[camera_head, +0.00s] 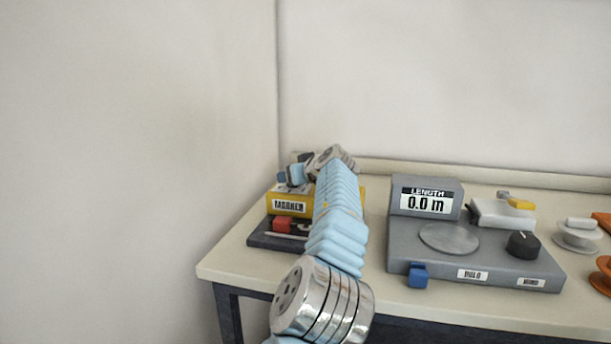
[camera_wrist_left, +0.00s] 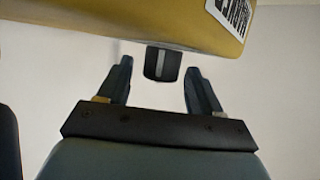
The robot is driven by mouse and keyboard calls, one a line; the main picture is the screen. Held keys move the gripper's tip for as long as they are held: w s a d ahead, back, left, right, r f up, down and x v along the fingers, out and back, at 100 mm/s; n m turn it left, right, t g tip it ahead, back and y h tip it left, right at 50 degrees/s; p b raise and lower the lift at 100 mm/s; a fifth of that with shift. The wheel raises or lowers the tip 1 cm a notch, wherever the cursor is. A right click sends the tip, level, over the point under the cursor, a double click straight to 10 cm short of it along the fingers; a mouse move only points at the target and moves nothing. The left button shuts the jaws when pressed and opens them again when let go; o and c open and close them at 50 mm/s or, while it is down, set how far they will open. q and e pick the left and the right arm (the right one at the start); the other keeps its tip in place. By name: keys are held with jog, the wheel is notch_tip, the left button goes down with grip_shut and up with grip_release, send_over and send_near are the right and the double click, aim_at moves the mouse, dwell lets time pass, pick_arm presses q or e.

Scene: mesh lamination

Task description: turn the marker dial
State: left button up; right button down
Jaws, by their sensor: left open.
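The yellow marker unit (camera_head: 288,205) with a printed label stands at the left end of the table, partly hidden by my left arm. In the left wrist view its yellow body (camera_wrist_left: 120,22) fills the top. A dark dial (camera_wrist_left: 162,64) with a pale stripe sticks out from it. My left gripper (camera_wrist_left: 159,66) is open, with one finger on each side of the dial and a visible gap on both sides. Whether the dial lies fully between the fingertips in depth, I cannot tell. The dial is hidden in the head view. My right gripper is not in view.
To the right stands a grey device (camera_head: 480,254) with a LENGTH display (camera_head: 426,201) reading 0.0 m, a black knob (camera_head: 523,244) and a blue tab (camera_head: 417,275). White and orange parts sit farther right.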

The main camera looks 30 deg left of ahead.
pick_arm(q)
jog(key=b+v, duration=0.2)
jog(key=v, duration=1)
jog(key=shift+b, duration=0.3)
jog(key=shift+s+d+r, duration=0.1)
jog(key=shift+d, duration=0.05)
